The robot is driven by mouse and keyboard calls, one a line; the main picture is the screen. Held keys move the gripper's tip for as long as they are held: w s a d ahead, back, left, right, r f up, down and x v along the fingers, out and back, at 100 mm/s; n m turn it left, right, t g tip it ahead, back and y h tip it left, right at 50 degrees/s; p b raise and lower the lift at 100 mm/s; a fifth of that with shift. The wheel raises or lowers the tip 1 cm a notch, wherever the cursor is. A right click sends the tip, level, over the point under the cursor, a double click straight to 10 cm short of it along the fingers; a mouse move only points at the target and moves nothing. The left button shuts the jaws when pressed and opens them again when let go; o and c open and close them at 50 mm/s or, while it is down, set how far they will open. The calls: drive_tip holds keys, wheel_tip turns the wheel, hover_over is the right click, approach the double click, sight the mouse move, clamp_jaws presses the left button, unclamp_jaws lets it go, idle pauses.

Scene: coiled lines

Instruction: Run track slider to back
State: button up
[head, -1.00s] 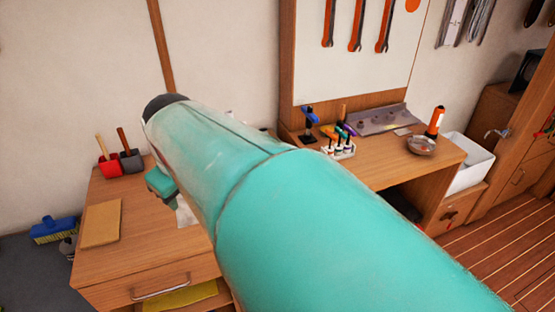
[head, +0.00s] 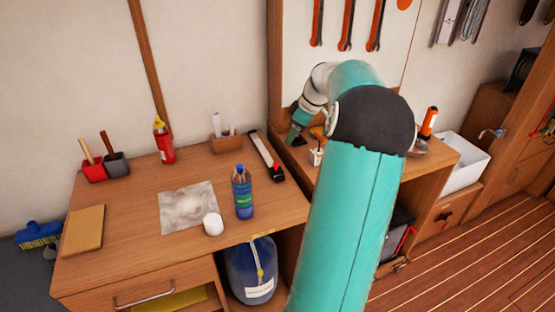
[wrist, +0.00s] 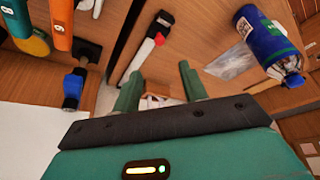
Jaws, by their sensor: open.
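A pale, narrow track (head: 262,148) lies on the left bench near its right edge. A red and black piece, which looks like the slider (head: 277,171), sits at its near end. In the wrist view the track (wrist: 134,62) runs slantwise, with the red part of the slider (wrist: 156,38) towards the top. My gripper (head: 297,133) is above and to the right of the track's far part. In the wrist view its two green fingers (wrist: 160,87) are apart, with nothing held between them. Neither finger appears to touch the slider.
A blue bottle (head: 242,192) and a white round lid (head: 213,223) stand left of the track. A wooden holder (head: 225,142) is by its far end. A blue and black tool (wrist: 75,88) and orange-handled tools lie on the right bench.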

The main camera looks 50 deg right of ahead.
sight(277, 163)
drive_tip(key=x, duration=1.3)
drive_tip(key=shift+f, duration=0.2)
clamp_jaws()
